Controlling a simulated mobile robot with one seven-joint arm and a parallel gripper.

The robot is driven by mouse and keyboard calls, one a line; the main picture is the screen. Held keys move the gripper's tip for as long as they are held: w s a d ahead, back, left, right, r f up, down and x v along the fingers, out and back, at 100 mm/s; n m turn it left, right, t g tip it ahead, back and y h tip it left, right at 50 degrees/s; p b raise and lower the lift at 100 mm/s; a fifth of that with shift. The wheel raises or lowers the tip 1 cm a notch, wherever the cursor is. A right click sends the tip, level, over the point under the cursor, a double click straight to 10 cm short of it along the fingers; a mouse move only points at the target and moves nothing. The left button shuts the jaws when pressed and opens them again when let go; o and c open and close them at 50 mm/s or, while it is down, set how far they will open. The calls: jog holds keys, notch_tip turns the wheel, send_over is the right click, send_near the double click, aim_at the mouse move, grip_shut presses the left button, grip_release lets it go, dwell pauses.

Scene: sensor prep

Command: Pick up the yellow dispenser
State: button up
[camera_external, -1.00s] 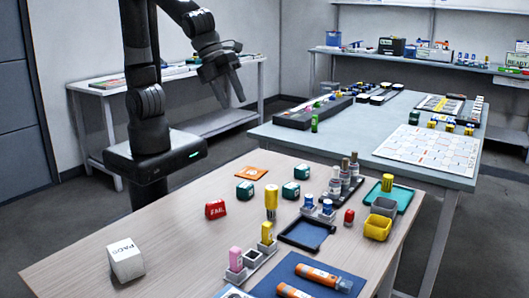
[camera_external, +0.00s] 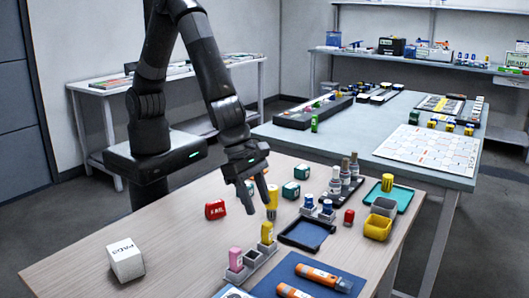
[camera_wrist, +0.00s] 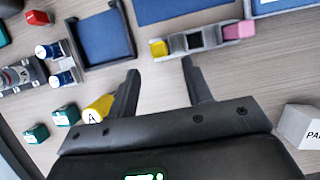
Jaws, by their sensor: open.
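A tall yellow dispenser (camera_external: 273,197) stands upright on the wooden table; it also shows, with an "A" on its top, in the wrist view (camera_wrist: 97,110). A shorter yellow bottle (camera_external: 266,232) sits in the end slot of a grey rack (camera_external: 251,262); it also shows in the wrist view (camera_wrist: 158,47). My gripper (camera_external: 260,209) is above the table, pointing down, open and empty. The tall dispenser is outside the jaws, beside the left finger in the wrist view (camera_wrist: 160,69). The rack is ahead of the fingertips there. I cannot tell whether finger and dispenser touch.
A pink bottle (camera_external: 235,259) shares the rack. A red box (camera_external: 215,209), green boxes (camera_external: 291,190) and a white cube (camera_external: 126,260) stand around. A blue-lined tray (camera_external: 306,234) is to the right. The wood between the white cube and red box is clear.

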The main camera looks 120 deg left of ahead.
aim_at(267, 223)
jog(key=x, duration=0.9)
jog(key=shift+w, duration=0.2)
grip_shut()
